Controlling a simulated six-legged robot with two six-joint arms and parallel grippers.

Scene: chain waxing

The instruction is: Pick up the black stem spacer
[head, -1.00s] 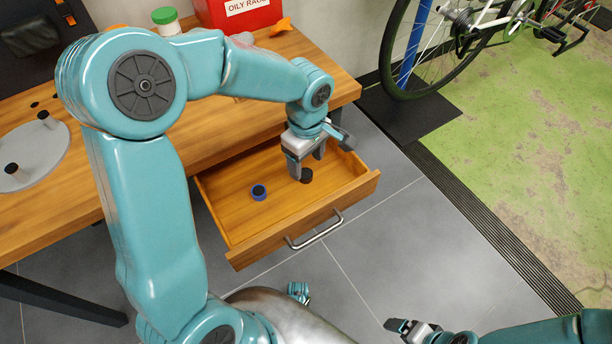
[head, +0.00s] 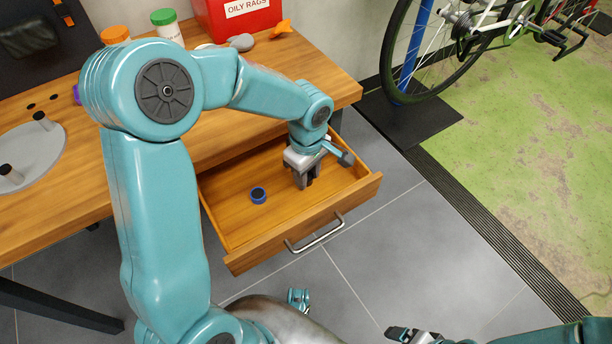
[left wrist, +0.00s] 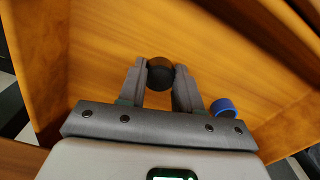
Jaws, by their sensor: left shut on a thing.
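The black stem spacer (left wrist: 160,73) is between the fingertips of my left gripper in the left wrist view. My left gripper (head: 305,181) points down into the open drawer (head: 240,222) and is shut on the spacer, low over the drawer floor. It also shows in the left wrist view (left wrist: 160,80). In the head view the fingers mostly hide the spacer. I cannot tell whether the spacer still touches the drawer floor. My right gripper (head: 405,334) is at the bottom edge of the head view, away from the drawer; its jaws are too small to judge.
A blue ring with a dark centre (head: 258,195) lies in the drawer, left of my left gripper; it also shows in the left wrist view (left wrist: 223,107). The drawer walls stand close around. The wooden workbench (head: 150,185) is behind, with a red oily-rags box (head: 240,18) on it.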

